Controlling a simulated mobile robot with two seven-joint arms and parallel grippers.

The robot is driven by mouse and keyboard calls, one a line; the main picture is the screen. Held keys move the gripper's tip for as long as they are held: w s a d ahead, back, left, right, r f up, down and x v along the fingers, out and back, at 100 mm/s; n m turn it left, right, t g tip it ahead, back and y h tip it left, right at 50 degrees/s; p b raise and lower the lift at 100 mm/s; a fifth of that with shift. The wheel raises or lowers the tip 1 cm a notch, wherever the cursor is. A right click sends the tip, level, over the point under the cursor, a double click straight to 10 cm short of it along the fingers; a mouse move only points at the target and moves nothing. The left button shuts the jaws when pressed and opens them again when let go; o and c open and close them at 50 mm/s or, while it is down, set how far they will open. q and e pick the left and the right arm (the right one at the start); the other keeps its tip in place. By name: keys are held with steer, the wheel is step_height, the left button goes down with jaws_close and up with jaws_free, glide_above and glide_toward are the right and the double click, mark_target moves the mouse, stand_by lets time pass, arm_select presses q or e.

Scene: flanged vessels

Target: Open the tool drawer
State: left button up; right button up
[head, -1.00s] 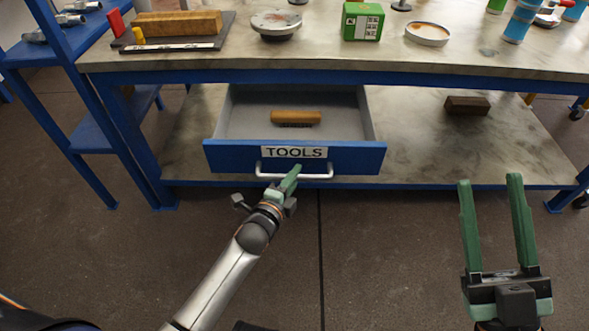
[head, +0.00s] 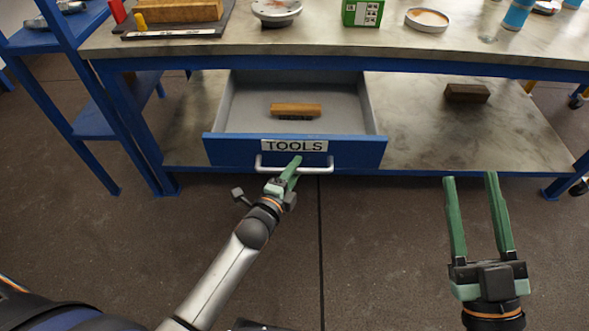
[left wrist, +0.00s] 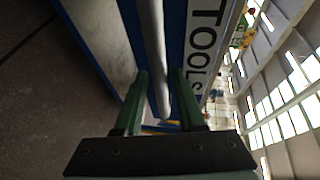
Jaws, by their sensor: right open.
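The tool drawer (head: 220,153) has a blue front with a "TOOLS" label (head: 294,146). It is under the workbench and stands well out, its grey inside showing. Its pale bar handle (head: 319,170) also shows in the left wrist view (left wrist: 153,45). My right gripper (head: 472,180) is open and empty, to the right of the drawer over the floor.
A wooden-backed brush (head: 296,109) lies in the drawer. A dark brown block (head: 467,92) lies on the bench's lower shelf. The worktop (head: 330,42) holds several items. A blue rack (head: 85,110) stands at left. The floor before the drawer is clear.

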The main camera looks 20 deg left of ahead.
arm_select(q)
steer(key=shift+o, duration=0.6)
steer(key=shift+s, duration=0.15)
steer(key=p+v, duration=0.3)
steer(key=v, duration=0.9)
arm_select(e)
step_height(320, 180, down, 17)
steer(key=w+d+m+g+h, duration=0.1)
steer(key=m+g+h, duration=0.3)
steer(key=g, duration=0.2)
steer(key=shift+w+r+h, duration=0.15)
steer(key=shift+r+h, duration=0.05)
steer(key=shift+h, duration=0.2)
arm_select(q)
steer(key=shift+s, duration=0.1)
